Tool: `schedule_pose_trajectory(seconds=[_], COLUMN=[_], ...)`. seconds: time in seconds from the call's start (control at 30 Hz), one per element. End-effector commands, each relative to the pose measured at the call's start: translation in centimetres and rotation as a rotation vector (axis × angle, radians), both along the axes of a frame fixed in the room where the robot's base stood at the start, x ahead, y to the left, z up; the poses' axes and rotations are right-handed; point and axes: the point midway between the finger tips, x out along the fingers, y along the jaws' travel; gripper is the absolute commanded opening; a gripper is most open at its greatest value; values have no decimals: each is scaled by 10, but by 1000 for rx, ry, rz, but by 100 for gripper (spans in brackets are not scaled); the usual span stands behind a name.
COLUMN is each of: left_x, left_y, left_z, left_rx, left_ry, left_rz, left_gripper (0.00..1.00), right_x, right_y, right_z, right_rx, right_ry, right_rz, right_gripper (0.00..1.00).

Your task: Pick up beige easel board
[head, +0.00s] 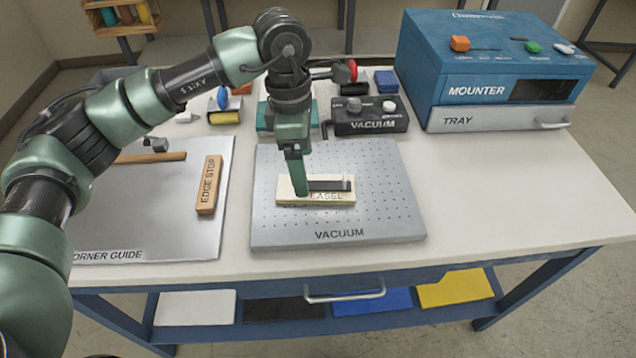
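The beige easel board (338,198), marked "EASEL", lies flat on the grey perforated vacuum plate (370,218). A dark strip (330,184) with a small upright part at its right end runs along the board. My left gripper (299,186) points straight down over the left part of the board, with its fingertips at or just above the board. I see the green fingers almost edge-on, so their gap is hidden. I cannot tell whether they touch or grip the board. My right gripper is out of view.
The wooden edge stop (209,184) lies on the corner guide plate (190,236) at left. The black vacuum control box (371,120) stands behind the vacuum plate. The blue mounter (480,60) stands at back right. The table's right front is clear.

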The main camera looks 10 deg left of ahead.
Motion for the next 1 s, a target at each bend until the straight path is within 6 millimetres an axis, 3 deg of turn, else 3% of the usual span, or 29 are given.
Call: schedule_pose_trajectory(seconds=[0.03,0.17,0.7,0.97,1.0], left_x=[5,8,7,8,8], left_y=[14,28,28,28,28], left_z=[3,-1,-68,-71,-71], left_rx=[52,106,101,101,101], left_ry=[-12,-16,-15,-17,-17], left_rz=[9,19,18,17,18], left_gripper=[89,89,89,89,78], right_x=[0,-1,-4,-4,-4], right_y=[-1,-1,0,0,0], right_z=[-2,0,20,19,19], right_rx=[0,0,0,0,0], right_ry=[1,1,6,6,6], right_rz=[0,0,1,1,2], right_gripper=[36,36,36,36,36])
